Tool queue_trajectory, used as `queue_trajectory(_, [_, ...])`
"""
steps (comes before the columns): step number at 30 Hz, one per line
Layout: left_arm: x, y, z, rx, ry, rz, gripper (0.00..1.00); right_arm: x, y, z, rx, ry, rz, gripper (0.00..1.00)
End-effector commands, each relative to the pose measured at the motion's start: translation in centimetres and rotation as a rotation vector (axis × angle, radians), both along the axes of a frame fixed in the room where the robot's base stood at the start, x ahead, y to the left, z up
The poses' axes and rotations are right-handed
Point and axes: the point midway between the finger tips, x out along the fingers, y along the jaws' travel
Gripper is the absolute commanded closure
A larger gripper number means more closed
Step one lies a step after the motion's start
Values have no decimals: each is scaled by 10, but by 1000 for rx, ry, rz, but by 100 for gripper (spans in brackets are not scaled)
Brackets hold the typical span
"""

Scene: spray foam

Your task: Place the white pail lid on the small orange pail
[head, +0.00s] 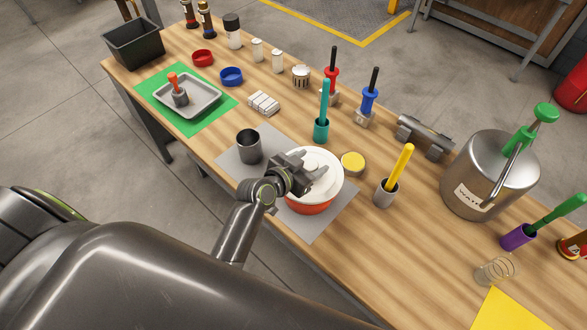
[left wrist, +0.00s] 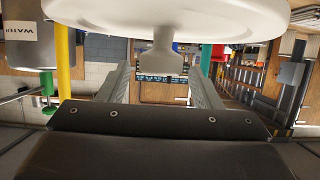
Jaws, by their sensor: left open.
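The white pail lid (head: 325,186) lies over the top of the small orange pail (head: 311,209), which stands on a grey mat (head: 331,222). The lid covers the pail's opening; I cannot tell whether it is fully seated. My left gripper (head: 313,168) is open just above the lid. In the left wrist view the lid (left wrist: 200,18) fills the top, and its knob (left wrist: 161,58) is between the spread fingers (left wrist: 160,88), with a gap on each side. My right gripper is not in view.
A dark grey cup (head: 249,147) stands on the mat left of the pail. A yellow round lid (head: 353,163), a cup with a yellow handle (head: 388,191) and a teal tool in a cup (head: 321,128) are close by. A steel water tank (head: 478,180) stands farther right.

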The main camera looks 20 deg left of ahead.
Motion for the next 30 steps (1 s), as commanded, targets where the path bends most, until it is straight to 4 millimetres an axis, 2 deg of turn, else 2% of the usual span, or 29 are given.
queue_trajectory(2, [0,0,13,0,-1,0,41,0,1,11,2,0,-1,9])
queue_trajectory(4, [-11,4,9,1,1,1,41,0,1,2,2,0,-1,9])
queue_trajectory(21, [-91,33,44,1,0,0,41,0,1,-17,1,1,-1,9])
queue_trajectory(30, [-104,38,52,0,0,-1,41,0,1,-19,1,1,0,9])
